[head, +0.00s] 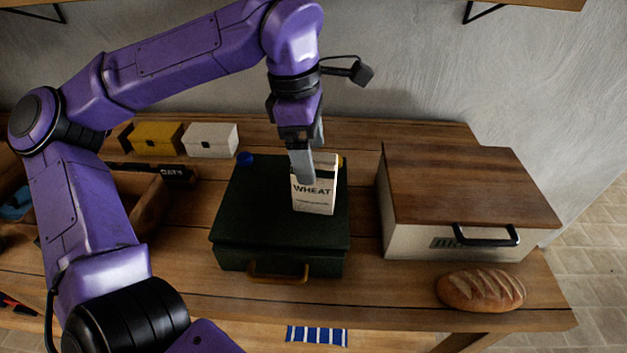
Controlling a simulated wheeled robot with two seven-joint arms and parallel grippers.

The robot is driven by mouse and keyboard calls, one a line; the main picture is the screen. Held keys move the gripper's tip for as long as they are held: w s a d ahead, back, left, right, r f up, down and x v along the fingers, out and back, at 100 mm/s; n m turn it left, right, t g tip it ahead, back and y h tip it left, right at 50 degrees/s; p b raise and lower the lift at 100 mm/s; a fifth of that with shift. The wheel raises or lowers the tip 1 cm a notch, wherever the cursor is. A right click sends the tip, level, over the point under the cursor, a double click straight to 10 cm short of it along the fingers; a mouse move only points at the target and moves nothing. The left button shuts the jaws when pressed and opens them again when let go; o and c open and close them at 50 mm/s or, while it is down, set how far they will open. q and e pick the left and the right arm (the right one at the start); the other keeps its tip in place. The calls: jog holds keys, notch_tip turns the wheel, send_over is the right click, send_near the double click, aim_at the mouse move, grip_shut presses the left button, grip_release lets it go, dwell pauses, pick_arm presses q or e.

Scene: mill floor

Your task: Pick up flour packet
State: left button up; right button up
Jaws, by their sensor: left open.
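The flour packet (315,198) is a white, upright packet marked WHEAT. It stands on the lid of a dark green box (240,220) with a brass-coloured handle. My left gripper (305,168) points down at the packet's upper part, and its near finger overlaps the packet's front in the head view. The gripper is open; its far finger is mostly hidden. I cannot tell whether the fingers touch the packet. My right gripper is not in view.
A bread box (465,185) with a wooden lid stands to the right, with a loaf (480,290) in front. Yellow (155,137) and white (211,139) boxes stand at the back left. A striped cloth (316,335) hangs below.

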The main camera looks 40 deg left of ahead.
aim_at(314, 159)
pick_arm(q)
jog(key=f, duration=0.1)
jog(key=w+f, duration=0.1)
jog(key=f, duration=0.2)
jog(key=shift+w+d+f, duration=0.15)
jog(key=shift+w+f, duration=0.2)
jog(key=shift+s+f, duration=0.15)
jog(key=shift+s, duration=0.1)
jog(key=c, duration=1.4)
